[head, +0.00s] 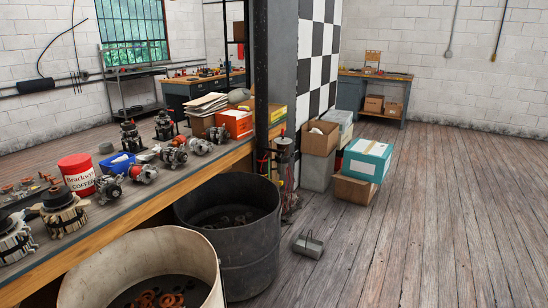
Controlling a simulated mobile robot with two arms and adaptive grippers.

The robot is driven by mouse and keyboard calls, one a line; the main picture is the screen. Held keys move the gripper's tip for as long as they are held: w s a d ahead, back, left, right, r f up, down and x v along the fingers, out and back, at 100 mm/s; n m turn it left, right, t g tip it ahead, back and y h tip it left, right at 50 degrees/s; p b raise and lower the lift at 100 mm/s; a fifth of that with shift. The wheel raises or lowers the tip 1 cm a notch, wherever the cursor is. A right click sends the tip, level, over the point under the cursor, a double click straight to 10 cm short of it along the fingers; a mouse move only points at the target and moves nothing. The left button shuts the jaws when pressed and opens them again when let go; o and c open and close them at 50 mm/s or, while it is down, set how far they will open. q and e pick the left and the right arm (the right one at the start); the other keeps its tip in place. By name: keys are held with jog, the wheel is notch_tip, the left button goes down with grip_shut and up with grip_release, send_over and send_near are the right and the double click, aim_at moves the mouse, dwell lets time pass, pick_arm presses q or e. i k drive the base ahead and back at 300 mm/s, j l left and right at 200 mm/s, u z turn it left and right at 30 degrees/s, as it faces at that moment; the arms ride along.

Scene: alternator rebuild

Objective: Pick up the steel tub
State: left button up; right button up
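Neither of my grippers is in view.
A dark drum (250,258) and a cream drum (75,290) with copper-coloured rings stand beside the long workbench (120,215), which is crowded with alternator parts. Cardboard boxes (352,191) and a teal box (368,158) stand behind the tub. Floor (440,230) to the right is clear.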

aim_at(312, 248)
jog(key=i+l+u, duration=0.25)
jog(key=u, duration=0.15)
jog(key=i+l+u, duration=0.2)
jog(key=l+u, duration=0.25)
jog(key=i+l+u, duration=0.1)
jog(key=l, duration=0.35)
jog(key=i+l, duration=0.2)
jog(key=l, duration=0.3)
jog(key=i+l+u, duration=0.15)
jog(key=l, duration=0.35)
jog(key=i+l+u, duration=0.1)
jog(key=l, duration=0.35)
jog(key=i+l, duration=0.15)
jog(key=l, duration=0.35)
jog(key=i+l+u, duration=0.15)
jog(key=l, duration=0.4)
jog(key=k+j, duration=0.05)
